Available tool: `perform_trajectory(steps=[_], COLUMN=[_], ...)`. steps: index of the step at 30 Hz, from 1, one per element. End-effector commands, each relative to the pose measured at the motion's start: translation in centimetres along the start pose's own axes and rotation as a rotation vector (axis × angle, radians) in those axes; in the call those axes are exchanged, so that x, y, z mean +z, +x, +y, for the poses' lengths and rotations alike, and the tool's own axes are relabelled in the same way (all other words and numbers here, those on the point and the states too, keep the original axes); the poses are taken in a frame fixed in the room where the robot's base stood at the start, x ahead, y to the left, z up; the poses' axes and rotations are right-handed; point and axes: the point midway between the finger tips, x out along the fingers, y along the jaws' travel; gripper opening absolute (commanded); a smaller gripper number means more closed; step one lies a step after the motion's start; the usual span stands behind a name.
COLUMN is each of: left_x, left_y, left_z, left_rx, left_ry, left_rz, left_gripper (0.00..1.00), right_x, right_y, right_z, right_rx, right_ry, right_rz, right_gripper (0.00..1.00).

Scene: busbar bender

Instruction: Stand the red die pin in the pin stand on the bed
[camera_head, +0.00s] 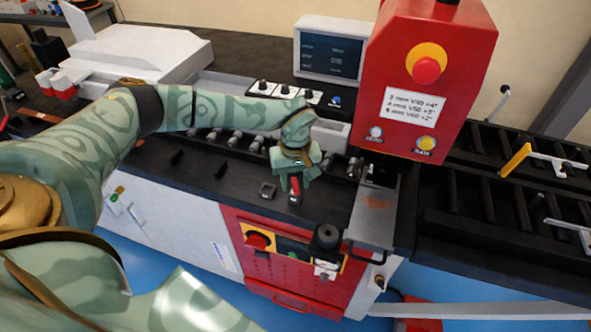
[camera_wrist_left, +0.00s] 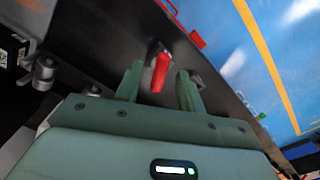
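The red die pin (camera_head: 295,185) is on the dark bed (camera_head: 232,183), just below my left gripper (camera_head: 297,172). In the left wrist view the pin (camera_wrist_left: 160,72) shows between the two fingers of the gripper (camera_wrist_left: 160,82), with a gap on each side. The fingers are open. A small dark block (camera_head: 267,190), perhaps the pin stand, sits on the bed just left of the pin. My right gripper is not in view.
A red control box (camera_head: 428,80) rises at the right of the bed. A row of metal rollers (camera_head: 234,139) lies behind the gripper.

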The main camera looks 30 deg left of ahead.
Motion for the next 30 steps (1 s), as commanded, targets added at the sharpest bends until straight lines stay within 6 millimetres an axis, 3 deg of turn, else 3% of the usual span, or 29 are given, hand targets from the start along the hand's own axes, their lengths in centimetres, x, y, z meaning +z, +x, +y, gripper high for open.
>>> perform_trajectory(steps=[5,12,18,24,30], left_x=[-0.1,-0.1,-0.1,0.0,0.0], left_y=[-2.8,-9.4,-13.8,-15.9,-16.1], left_z=[0.0,0.1,0.0,0.0,0.0], left_rx=[0.004,0.004,0.003,0.001,0.0], left_ry=[0.0,0.0,0.0,0.0,0.0], left_rz=[0.003,0.004,0.002,0.001,0.0], left_gripper=[0.39,0.39,0.39,0.39,0.39], right_x=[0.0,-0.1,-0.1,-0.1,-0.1], right_y=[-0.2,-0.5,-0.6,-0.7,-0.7], right_z=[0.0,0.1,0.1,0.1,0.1], right_rx=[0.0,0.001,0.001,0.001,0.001], right_ry=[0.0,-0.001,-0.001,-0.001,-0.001], right_rz=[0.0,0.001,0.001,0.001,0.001], right_gripper=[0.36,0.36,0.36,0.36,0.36])
